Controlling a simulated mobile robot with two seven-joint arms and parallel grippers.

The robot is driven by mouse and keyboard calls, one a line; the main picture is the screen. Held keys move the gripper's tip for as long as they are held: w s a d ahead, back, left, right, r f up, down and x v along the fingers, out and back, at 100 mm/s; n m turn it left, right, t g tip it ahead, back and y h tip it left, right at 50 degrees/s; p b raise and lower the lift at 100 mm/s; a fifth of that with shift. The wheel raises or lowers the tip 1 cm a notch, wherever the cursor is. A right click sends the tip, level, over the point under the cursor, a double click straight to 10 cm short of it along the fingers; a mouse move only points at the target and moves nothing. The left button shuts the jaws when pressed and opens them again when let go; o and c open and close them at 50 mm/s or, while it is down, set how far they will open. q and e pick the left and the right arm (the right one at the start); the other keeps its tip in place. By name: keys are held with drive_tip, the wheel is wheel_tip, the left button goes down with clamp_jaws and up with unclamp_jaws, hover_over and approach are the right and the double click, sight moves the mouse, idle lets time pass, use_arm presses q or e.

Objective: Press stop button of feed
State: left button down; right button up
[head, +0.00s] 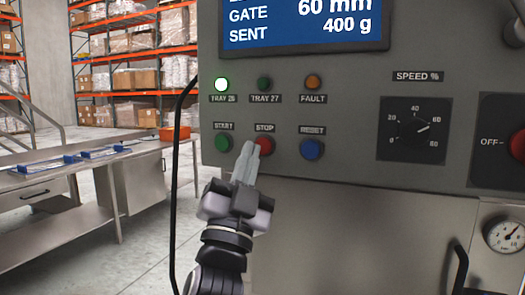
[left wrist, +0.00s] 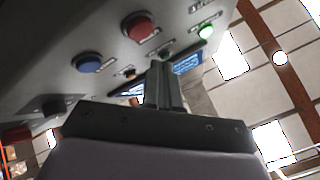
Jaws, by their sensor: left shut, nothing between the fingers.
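The red STOP button (head: 265,145) is on the grey control panel, between the green START button (head: 223,142) and the blue RESET button (head: 312,149). My left gripper (head: 250,148) is shut and empty. In the head view its fingertips overlap the left edge of the STOP button; I cannot tell whether they touch it. In the left wrist view the red button (left wrist: 138,27) stands clear of the closed fingers (left wrist: 160,68), up and to their left, and the blue button (left wrist: 88,62) is farther left. My right gripper is not in view.
Above the buttons are a lit green TRAY 26 lamp (head: 222,84), two other lamps and a display (head: 300,22). A speed dial (head: 414,128) and a red OFF knob (head: 517,145) are to the right. A metal bench (head: 100,155) stands behind.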

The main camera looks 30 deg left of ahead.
sight(263, 146)
use_arm(q)
drive_tip(key=shift+w, duration=1.05)
drive_tip(key=shift+w+a, duration=0.1)
drive_tip(key=shift+w, duration=0.1)
idle(1.2)
drive_tip(key=shift+w+b, duration=0.25)
drive_tip(key=shift+b, duration=0.05)
drive_tip(key=shift+w, duration=0.4)
idle(0.6)
drive_tip(key=shift+s, duration=0.85)
